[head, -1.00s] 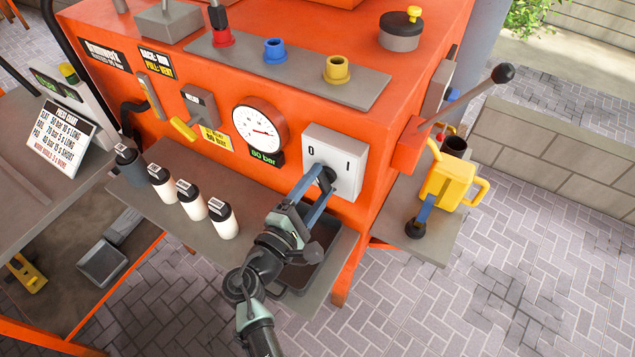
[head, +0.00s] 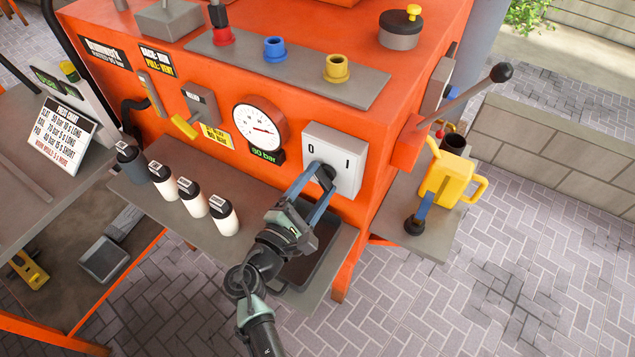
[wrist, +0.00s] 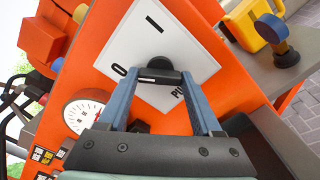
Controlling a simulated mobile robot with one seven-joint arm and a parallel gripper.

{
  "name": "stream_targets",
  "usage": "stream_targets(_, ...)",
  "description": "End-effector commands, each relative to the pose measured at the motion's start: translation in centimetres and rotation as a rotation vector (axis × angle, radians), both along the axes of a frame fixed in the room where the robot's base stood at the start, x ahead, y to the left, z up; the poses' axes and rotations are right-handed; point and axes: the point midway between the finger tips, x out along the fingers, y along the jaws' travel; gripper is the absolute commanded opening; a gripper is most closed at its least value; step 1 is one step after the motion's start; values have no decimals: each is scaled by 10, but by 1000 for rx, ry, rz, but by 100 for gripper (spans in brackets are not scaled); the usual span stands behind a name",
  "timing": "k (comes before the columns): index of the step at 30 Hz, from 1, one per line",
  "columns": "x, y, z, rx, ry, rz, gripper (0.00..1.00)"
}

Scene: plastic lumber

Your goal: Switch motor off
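The motor switch is a white plate (head: 347,146) marked 0 and I on the orange machine's front, with a black rotary knob (head: 327,174). My gripper (head: 319,186) is at the knob, its blue fingers on either side of it. In the wrist view the knob (wrist: 157,66) shows its dark bar spanning between the fingertips (wrist: 158,77), which appear to touch its ends. The 0 and I marks are visible beyond the fingers. The knob's pointing direction is partly hidden by the fingers.
A round gauge (head: 260,127) with a green readout is left of the switch. Several white-bodied bottles (head: 193,198) stand on the shelf below left. A dark tray (head: 318,262) lies under my gripper. A yellow can (head: 455,178) and a long lever (head: 470,98) are at right.

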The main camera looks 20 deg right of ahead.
Motion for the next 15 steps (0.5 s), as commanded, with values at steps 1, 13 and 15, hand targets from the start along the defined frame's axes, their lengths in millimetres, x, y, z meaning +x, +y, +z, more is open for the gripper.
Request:
stream_targets(1,0,1,-1,-1,2,1,76)
stream_targets(13,0,1,0,1,-2,0,95)
stream_targets(15,-2,4,0,1,-2,1,95)
